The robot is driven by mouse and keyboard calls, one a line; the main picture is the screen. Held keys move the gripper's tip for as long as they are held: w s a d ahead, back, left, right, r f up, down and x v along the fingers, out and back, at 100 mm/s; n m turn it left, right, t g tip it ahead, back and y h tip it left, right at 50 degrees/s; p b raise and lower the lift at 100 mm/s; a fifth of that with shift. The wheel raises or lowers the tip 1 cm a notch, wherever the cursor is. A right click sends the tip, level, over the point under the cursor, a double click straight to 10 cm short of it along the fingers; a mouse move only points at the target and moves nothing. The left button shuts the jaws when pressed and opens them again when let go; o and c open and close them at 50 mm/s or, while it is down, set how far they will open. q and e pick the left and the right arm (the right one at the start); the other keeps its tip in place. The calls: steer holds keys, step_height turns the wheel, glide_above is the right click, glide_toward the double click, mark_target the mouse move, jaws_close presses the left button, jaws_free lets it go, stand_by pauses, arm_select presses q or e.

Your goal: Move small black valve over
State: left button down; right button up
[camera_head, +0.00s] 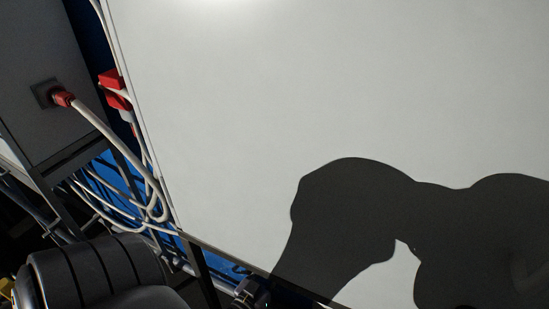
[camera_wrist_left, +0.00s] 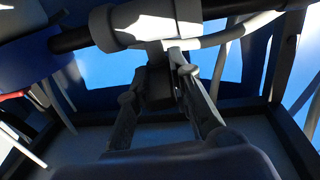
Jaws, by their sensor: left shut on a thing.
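My left gripper (camera_wrist_left: 163,82) shows in the left wrist view, its two grey fingers reaching up toward a grey pipe fitting. It is shut on a small dark piece between the fingers, which looks like the small black valve (camera_wrist_left: 160,96). The valve is partly hidden by the fingers and in shadow. The grey pipe fitting (camera_wrist_left: 140,24) lies across the top, just beyond the fingertips. I cannot tell whether the valve is joined to it. The head view shows neither the valve nor a gripper. My right gripper is in neither view.
A large white panel (camera_head: 230,100) fills most of the head view, with a dark shadow on its lower right. At left are a grey cabinet (camera_head: 35,60), red connectors (camera_head: 110,78) and looped white cables (camera_head: 120,145). A dark frame bar (camera_wrist_left: 292,140) is close by on the right in the wrist view.

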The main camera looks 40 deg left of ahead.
arm_select(q)
steer(key=shift+d+n+y+p, duration=0.2)
steer(key=shift+n+y+p, duration=0.15)
steer(key=shift+n+y, duration=0.4)
steer(key=shift+g+y, duration=0.3)
steer(key=shift+y, duration=0.15)
steer(key=c, duration=1.4)
jaws_free()
steer(key=shift+c, duration=0.2)
steer(key=shift+r, duration=5)
